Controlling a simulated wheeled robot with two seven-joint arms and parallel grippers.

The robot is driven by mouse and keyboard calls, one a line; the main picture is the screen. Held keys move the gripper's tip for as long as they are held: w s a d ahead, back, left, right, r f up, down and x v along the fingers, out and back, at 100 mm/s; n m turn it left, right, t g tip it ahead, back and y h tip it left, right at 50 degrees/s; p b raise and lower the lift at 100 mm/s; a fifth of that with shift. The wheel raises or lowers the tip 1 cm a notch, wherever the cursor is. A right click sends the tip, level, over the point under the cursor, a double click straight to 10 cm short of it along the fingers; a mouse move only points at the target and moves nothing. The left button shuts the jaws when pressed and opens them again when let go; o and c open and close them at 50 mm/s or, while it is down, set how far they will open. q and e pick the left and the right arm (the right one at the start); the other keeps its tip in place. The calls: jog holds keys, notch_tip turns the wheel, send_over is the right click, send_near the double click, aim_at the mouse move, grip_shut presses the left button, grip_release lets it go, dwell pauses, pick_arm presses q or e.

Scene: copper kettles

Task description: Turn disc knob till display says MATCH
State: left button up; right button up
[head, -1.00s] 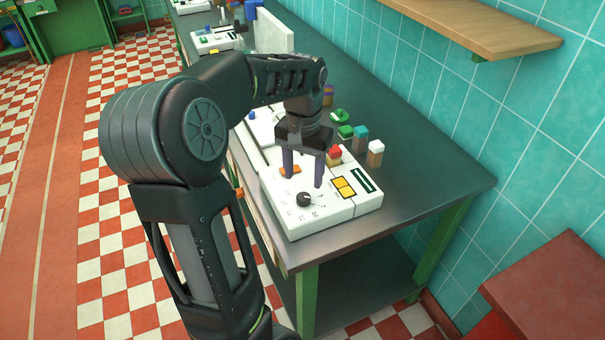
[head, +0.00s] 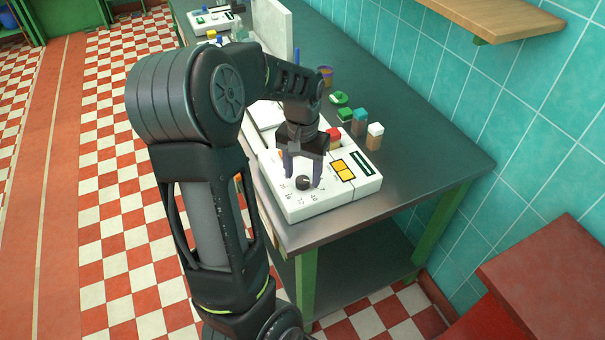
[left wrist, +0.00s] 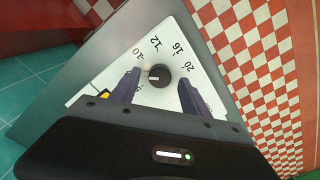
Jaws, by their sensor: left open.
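The black disc knob (head: 303,183) sits on the front part of a white console (head: 330,206). In the left wrist view the knob (left wrist: 159,75) has a pale pointer mark and printed numbers around it, among them 10, 12, 16 and 20. The dark display (head: 362,163) is on the console's right side; I cannot read any text on it. My left gripper (head: 302,181) points down over the knob, its fingers apart on either side of it. In the left wrist view the open fingers (left wrist: 157,92) flank the knob without visibly touching it. My right gripper is not in view.
A red-topped block (head: 334,136) is behind the gripper. Green, teal (head: 360,116) and white-topped (head: 375,130) blocks stand behind the console. A white upright panel (head: 272,30) is farther back. The bench's right end is clear.

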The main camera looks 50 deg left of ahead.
pick_arm(q)
jog(key=shift+f, duration=0.65)
grip_shut()
